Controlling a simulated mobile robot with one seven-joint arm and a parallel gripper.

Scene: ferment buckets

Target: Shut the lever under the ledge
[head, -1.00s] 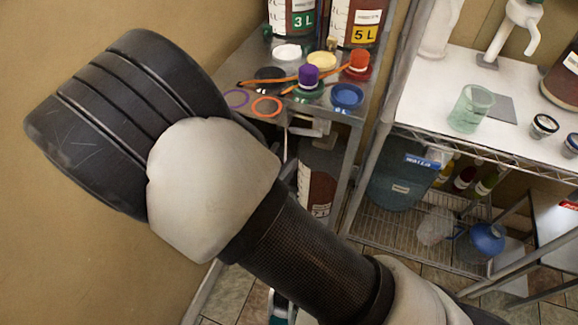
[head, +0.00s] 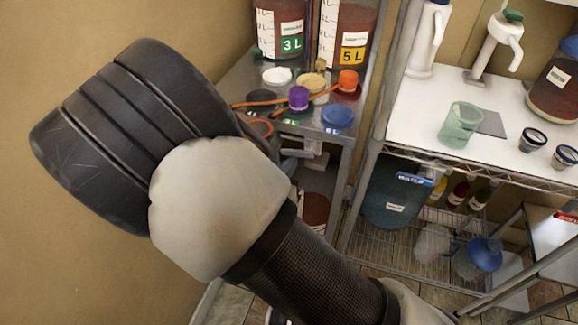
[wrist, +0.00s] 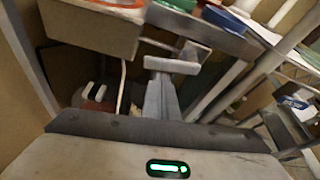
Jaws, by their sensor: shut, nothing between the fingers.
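The ledge (head: 330,134) is a grey metal shelf with coloured lids on it; its edge also shows in the wrist view (wrist: 228,40). A pale, bar-like piece that looks like the lever (wrist: 174,66) hangs under the ledge in the wrist view. A small pale part of it shows under the shelf in the head view (head: 314,146). My gripper (wrist: 158,84) is shut and empty, its grey fingers pointing at the pale bar. The fingertips overlap the bar in the picture; I cannot tell whether they touch. In the head view my arm hides most of the gripper.
Large bottles (head: 281,28) stand at the back of the ledge. A red-filled container (head: 315,211) stands below it. To the right is a wire rack (head: 424,152) with a green beaker (head: 461,122) on top. A tan wall fills the left.

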